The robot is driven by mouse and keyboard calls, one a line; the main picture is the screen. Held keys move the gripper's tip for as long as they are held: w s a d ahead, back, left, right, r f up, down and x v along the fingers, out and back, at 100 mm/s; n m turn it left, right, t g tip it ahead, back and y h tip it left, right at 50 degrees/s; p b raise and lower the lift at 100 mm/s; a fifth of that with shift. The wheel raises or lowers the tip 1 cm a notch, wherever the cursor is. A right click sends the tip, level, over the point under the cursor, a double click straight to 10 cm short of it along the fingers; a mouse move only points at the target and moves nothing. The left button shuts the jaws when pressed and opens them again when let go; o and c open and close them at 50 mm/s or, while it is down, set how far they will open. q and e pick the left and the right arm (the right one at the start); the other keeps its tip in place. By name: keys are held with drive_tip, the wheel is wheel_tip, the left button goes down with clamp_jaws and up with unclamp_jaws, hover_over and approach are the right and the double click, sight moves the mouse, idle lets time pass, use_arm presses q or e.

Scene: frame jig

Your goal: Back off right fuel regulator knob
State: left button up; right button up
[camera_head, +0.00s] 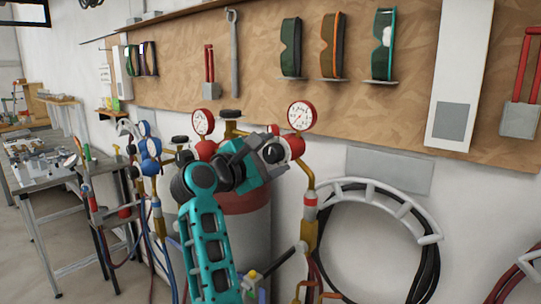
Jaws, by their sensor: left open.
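The right fuel regulator (295,145) is red, with a white-faced round gauge (301,115) on top and a brass stem below it. A dark round knob (272,153) shows at its left front, partly covered by my gripper. My left gripper (264,163), teal and black, is open at the knob, with its jaws close around or beside it. I cannot tell whether they touch it. My teal arm comes up from below and hides part of the cylinder behind. My right gripper is not in view.
Another red regulator gauge (203,122) stands to the left above a grey cylinder (250,222) with a red shoulder. Blue regulators (150,148) are farther left, by a metal workbench (40,165). A coiled hose rack (378,190) hangs at right. Goggles (383,45) hang on the board above.

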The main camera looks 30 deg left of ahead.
use_arm(q)
drive_tip(key=shift+s, duration=0.1)
drive_tip(key=s+a, duration=0.1)
drive_tip(key=s, duration=1.1)
drive_tip(key=shift+s, duration=0.35)
drive_tip(key=w+d+f+m+g+y, duration=0.1)
drive_tip(key=w+d+f+m+g, duration=0.15)
drive_tip(key=f+m, duration=0.75)
drive_tip(key=w+d+f+m+g+y, duration=0.15)
drive_tip(key=d+f+m, duration=0.25)
drive_tip(key=f, duration=1.2)
drive_tip(key=s+d+f+m+g+h, duration=0.1)
drive_tip(key=s+d+f+m, duration=0.5)
drive_tip(key=f, duration=0.3)
drive_tip(key=s+d+f+m+g+h, duration=0.2)
drive_tip(key=s+d+f+m, duration=0.4)
drive_tip(key=s+f, duration=0.3)
drive_tip(key=shift+f+m, duration=0.35)
drive_tip(key=shift+m, duration=0.05)
